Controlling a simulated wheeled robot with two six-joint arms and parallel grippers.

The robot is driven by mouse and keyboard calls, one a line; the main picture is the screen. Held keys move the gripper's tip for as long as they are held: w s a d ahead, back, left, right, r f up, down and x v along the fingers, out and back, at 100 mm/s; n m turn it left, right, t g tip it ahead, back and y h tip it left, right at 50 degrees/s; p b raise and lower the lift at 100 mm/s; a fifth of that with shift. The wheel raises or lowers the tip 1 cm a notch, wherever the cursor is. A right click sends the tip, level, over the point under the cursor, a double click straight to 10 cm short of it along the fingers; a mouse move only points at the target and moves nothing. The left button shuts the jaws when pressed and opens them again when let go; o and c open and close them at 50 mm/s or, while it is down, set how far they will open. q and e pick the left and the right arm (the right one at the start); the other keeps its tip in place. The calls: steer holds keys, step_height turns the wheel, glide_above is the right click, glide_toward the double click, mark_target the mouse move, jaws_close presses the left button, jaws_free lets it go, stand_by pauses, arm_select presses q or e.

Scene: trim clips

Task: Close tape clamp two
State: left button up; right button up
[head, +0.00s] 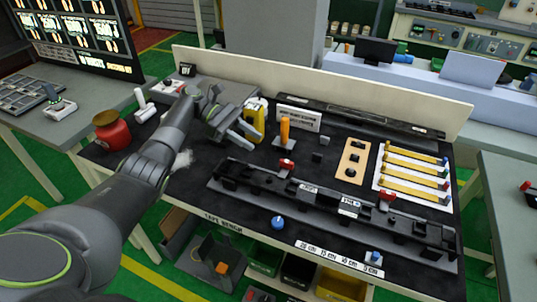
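A long black tape fixture (265,190) lies across the front of the dark bench. Small labels sit on the fixture, but I cannot read which clamp is number two, nor tell whether either is shut. My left gripper (248,137) is above the bench's left part, left of and behind the left red clamp, with its fingers apart and nothing visible between them. My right gripper is not in view.
A yellow bottle (255,122), an orange-handled tool (285,132) and a white sign (299,118) stand behind the fixture. A white board with yellow strips (412,174) lies back right. A red jar (111,130) stands at the left edge. A blue knob (278,222) sits in front.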

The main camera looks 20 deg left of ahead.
arm_select(q)
steer(key=b+v, duration=0.1)
steer(key=v, duration=0.5)
steer(key=shift+a+b, duration=0.25)
steer(key=shift+b, duration=0.15)
steer(key=shift+r, duration=0.1)
